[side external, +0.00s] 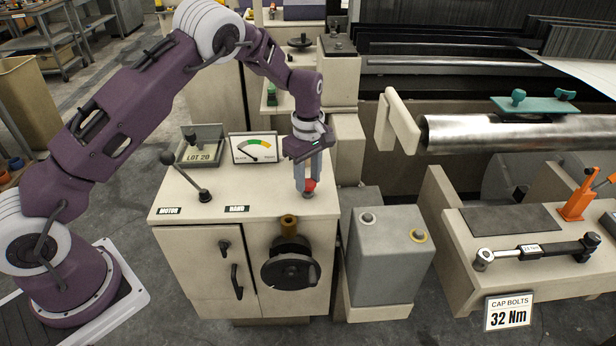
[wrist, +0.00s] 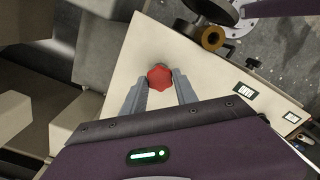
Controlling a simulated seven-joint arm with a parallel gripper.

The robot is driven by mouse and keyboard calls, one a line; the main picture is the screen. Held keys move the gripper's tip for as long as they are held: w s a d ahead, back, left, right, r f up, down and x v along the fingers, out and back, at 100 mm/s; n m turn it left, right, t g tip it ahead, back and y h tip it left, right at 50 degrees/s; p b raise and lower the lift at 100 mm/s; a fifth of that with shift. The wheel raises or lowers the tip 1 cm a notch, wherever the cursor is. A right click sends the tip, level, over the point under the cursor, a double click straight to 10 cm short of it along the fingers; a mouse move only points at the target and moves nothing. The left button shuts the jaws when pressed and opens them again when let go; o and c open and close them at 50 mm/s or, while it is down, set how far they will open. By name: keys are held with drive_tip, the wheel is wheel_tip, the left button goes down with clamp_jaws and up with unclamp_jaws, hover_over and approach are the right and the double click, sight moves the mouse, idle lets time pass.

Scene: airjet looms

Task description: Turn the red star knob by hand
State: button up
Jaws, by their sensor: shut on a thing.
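The red star knob (side external: 309,185) stands on the right part of the cream cabinet top (side external: 255,207). In the wrist view the knob (wrist: 159,76) shows its lobed top between the fingertips. My gripper (side external: 308,182) points down over the knob from above, with a grey finger on each side. In the wrist view my gripper (wrist: 159,82) is shut on the knob, with the fingers along its left and right sides. The lower part of the knob is partly hidden by the fingers.
A black-knobbed lever (side external: 204,195) stands on the left of the cabinet top, near a gauge (side external: 254,148) and a LOT 20 tray (side external: 202,130). A black handwheel (side external: 290,270) sticks out of the cabinet front. A grey box (side external: 385,255) stands to the right.

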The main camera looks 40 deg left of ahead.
drive_tip(key=n, duration=0.3)
drive_tip(key=shift+n, duration=0.3)
drive_tip(key=o, duration=0.7)
drive_tip(key=n, duration=0.2)
drive_tip(key=shift+n, duration=0.3)
drive_tip(key=o, duration=0.4)
drive_tip(key=shift+c, duration=0.2)
drive_tip(key=shift+r, duration=3)
